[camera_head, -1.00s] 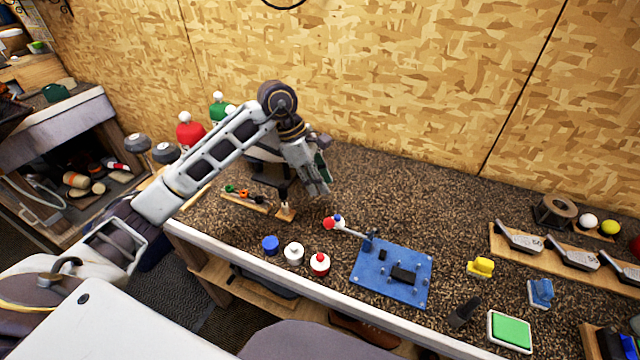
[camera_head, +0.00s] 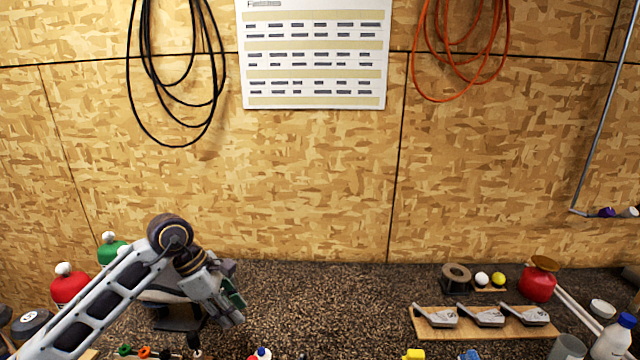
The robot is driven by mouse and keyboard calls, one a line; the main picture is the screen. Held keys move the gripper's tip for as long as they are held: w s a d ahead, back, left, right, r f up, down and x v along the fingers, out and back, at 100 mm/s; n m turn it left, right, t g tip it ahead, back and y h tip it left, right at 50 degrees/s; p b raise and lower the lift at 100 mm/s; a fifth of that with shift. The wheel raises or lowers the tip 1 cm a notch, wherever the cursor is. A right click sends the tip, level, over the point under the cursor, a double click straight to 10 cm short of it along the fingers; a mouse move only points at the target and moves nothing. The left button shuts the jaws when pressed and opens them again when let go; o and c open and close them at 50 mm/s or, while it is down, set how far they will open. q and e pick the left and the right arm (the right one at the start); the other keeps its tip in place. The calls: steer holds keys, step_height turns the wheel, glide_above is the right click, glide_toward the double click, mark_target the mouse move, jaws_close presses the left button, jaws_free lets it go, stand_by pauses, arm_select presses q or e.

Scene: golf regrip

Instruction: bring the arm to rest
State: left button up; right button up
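My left gripper (camera_head: 229,309) hangs over the left part of the dark speckled bench (camera_head: 330,305), at the end of my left arm, which comes in from the lower left. Its fingers point down and to the right. They are small and partly seen edge-on, so I cannot tell whether they are open or shut. I see nothing clearly held in it. My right gripper is not in view.
A wooden board (camera_head: 543,328) with club heads lies at the right. Behind it are a tape roll (camera_head: 456,276), two balls and a red container (camera_head: 537,284). Red (camera_head: 69,288) and green (camera_head: 111,252) bottles stand at the left. The bench middle is clear.

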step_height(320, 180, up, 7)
steer(key=p, duration=0.6)
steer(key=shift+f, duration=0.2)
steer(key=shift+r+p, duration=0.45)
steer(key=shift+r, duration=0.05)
